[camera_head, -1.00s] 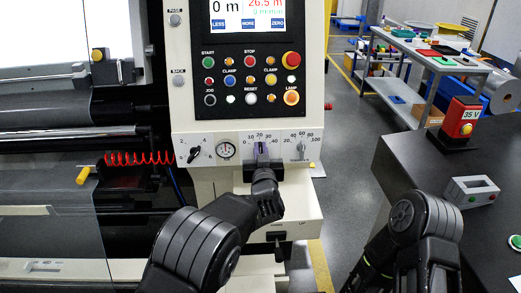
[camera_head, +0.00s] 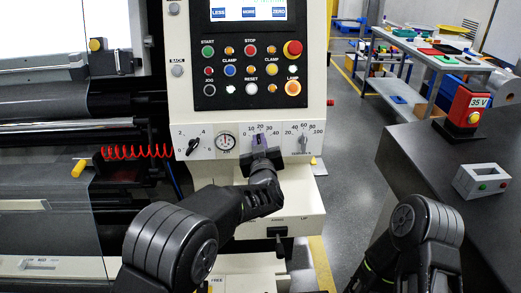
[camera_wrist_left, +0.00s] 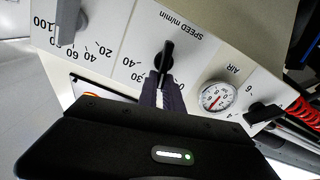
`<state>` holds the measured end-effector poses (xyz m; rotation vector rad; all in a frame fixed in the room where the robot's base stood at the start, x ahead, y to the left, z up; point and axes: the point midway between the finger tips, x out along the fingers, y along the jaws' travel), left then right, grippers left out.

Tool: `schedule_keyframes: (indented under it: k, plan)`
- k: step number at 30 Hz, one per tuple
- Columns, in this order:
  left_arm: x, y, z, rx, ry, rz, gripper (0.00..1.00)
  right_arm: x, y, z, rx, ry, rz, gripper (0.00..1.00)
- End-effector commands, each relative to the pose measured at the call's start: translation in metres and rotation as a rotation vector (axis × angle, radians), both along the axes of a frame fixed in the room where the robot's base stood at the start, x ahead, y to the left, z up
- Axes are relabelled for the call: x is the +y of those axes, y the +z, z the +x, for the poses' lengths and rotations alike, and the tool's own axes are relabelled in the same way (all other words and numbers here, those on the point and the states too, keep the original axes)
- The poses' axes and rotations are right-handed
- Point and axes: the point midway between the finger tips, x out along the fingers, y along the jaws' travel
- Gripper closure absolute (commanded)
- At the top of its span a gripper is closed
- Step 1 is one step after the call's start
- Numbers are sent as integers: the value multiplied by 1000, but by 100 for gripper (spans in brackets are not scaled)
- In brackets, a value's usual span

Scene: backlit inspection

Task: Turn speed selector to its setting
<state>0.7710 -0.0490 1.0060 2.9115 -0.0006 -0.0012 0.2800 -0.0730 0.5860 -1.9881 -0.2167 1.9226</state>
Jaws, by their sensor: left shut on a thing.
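The speed selector (camera_wrist_left: 165,56) is a black pointer knob on the white panel, labelled SPEED m/min in the left wrist view. Numbers 30 and 40 show beside it there. In the head view its scale runs from 0 to 40, and my gripper largely hides the knob. My left gripper (camera_head: 261,147) is at the selector, shut on it; its dark fingers (camera_wrist_left: 163,93) cover the knob's near end in the wrist view. The knob's exact setting cannot be read. My right arm shows at the lower right, its gripper out of view.
The AIR gauge (camera_head: 225,141) and another black knob (camera_head: 192,147) sit left of the selector; a grey knob (camera_head: 303,143) sits right. Push buttons are above. A red coiled hose (camera_head: 137,152) hangs left. A dark table (camera_head: 430,150) stands right.

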Motion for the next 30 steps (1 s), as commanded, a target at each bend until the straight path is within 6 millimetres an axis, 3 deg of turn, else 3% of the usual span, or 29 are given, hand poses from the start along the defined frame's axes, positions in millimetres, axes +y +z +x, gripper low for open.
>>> schedule_keyframes:
  k: [1, 15, 24, 30]
  plan:
    - [2, -8, 0, -3, 2, -43, 100, 0, -17, 0, -1, 0, 0, 64]
    - [12, -12, 0, -2, 2, -478, 100, -1, -90, 0, -3, 2, -1, 64]
    - [15, -14, 0, -1, 1, -710, 100, -1, -119, 0, -3, 3, -2, 64]
    - [16, -14, 0, 1, 2, -799, 100, -1, -128, 0, -3, 3, -2, 64]
